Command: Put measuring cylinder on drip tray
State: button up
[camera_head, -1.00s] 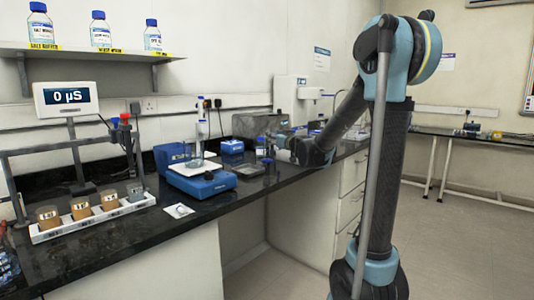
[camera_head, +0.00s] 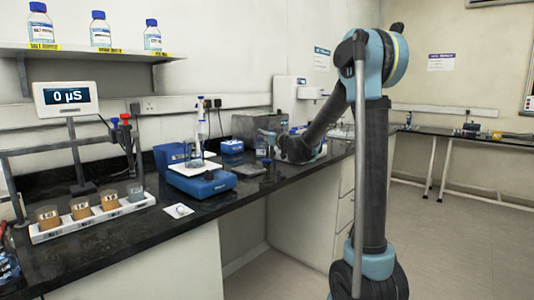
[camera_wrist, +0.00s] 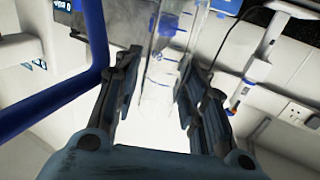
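In the wrist view a clear measuring cylinder (camera_wrist: 160,72) with blue graduation marks shows between and beyond the fingers of my gripper (camera_wrist: 160,62). The fingers are spread, with gaps beside the clear wall; I see no firm contact. In the head view my gripper end (camera_head: 280,148) is low over the bench, right of the balance, its fingers too small to read. A tall clear vessel (camera_head: 201,127) stands at the balance; I cannot tell if it is the same cylinder.
The blue balance (camera_head: 205,184) stands left of the tray. A white rack (camera_head: 92,219) of sample cups and a meter display (camera_head: 66,97) are farther left. A blue bar (camera_wrist: 90,75) crosses the wrist view's left side. The front bench strip (camera_head: 140,238) is mostly clear.

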grip_shut()
